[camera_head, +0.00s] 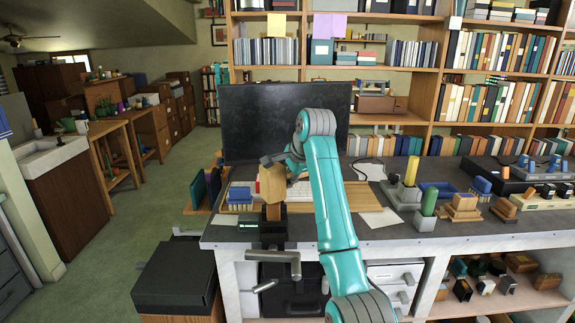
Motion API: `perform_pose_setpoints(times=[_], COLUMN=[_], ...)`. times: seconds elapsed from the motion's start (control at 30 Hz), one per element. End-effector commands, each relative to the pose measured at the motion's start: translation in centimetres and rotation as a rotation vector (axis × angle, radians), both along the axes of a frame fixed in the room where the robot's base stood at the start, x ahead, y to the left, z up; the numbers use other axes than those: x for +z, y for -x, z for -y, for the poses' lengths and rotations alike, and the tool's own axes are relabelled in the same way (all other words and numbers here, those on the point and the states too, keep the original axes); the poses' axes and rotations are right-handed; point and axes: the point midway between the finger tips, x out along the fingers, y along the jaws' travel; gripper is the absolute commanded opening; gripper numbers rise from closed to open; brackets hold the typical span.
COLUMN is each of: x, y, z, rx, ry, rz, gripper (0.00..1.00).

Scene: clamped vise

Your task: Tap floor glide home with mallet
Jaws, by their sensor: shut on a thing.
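My teal arm reaches over the workbench, and my gripper (276,159) is at its far end, small and dark, partly hidden by the arm. It is shut on what I take to be the mallet, whose outline I cannot separate clearly. The gripper is close above the wood; I cannot tell whether anything touches. The floor glide is too small or hidden to make out.
Coloured blocks and holders, including a green one (428,205), crowd the bench's right side. The vise handle (277,258) sticks out in front.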

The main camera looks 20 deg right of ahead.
Motion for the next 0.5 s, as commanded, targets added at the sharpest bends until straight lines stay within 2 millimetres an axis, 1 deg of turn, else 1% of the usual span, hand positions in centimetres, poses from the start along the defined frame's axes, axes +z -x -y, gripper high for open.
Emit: perform_pose_setpoints(times=[0.03, 0.27, 0.5], x=[0.3, 0.7, 2.7], y=[0.0, 0.0, -0.1], z=[0.0, 0.0, 0.0], rx=[0.000, 0.000, 0.001], ry=[0.000, 0.001, 0.001], rz=[0.004, 0.003, 0.005], gripper=[0.00, 0.00, 0.00])
